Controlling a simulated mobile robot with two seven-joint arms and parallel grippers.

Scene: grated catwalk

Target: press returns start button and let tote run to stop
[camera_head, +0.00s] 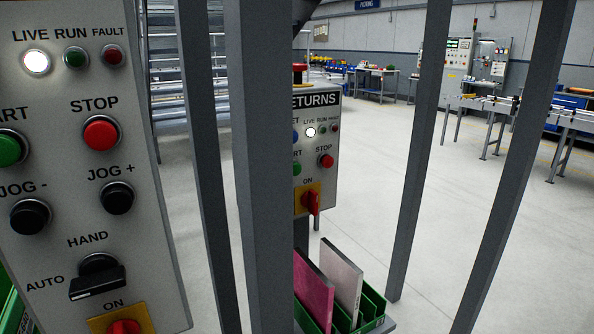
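The returns control panel (322,150) stands beyond the grey posts, right of the picture's middle. The post in front hides its left side. Its green start button (297,169) shows only in part at the post's edge. Its red stop button (326,160) is in clear view. Its live lamp (310,132) glows white, and its run lamp (322,129) looks dark. A red switch (311,202) sits on a yellow plate below. A green tote (371,305) with upright pink and grey items stands below the panel, partly hidden. Neither gripper shows.
A nearer control panel (85,215) fills the left, with its own green start button (8,149) and red stop button (100,134). Grey posts (264,190) stand between me and the returns panel. Open floor (400,190) lies beyond, with a conveyor (520,110) at the right.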

